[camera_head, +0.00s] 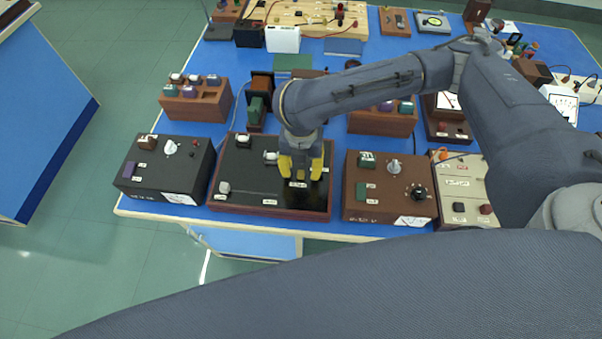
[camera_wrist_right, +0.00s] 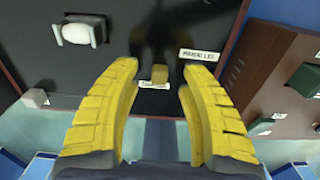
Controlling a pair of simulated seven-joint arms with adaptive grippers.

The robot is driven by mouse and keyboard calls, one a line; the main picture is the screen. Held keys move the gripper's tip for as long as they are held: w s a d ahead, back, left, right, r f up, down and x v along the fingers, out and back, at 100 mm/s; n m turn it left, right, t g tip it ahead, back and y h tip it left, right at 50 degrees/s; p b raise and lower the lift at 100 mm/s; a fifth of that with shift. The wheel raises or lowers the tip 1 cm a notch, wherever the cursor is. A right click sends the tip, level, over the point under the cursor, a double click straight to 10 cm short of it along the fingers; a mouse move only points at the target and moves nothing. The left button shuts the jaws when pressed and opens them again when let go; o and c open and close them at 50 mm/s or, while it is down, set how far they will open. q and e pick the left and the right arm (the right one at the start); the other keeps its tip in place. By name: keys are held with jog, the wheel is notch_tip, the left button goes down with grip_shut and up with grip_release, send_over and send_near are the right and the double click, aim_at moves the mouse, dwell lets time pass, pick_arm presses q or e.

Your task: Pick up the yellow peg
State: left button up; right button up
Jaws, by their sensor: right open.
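The small yellow peg (camera_wrist_right: 160,74) stands on the black panel (camera_wrist_right: 125,20), above a white label. In the right wrist view it lies between the tips of my right gripper (camera_wrist_right: 160,88), with a gap on each side. My right gripper (camera_head: 301,170) is open, its yellow fingers pointing down over the right part of the black panel (camera_head: 250,180) in the head view. There I cannot make out the peg, which the gripper seems to hide. My left gripper is in neither view.
White knobs (camera_head: 243,140) stand on the panel's left half. A black box (camera_head: 165,170) is left of it, and a brown box (camera_head: 390,190) close on its right. Wooden blocks with pegs (camera_head: 196,102) stand behind. The blue table's front edge is near.

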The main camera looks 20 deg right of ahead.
jog(key=shift+f, duration=0.95)
jog(key=shift+c, duration=0.3)
grip_shut()
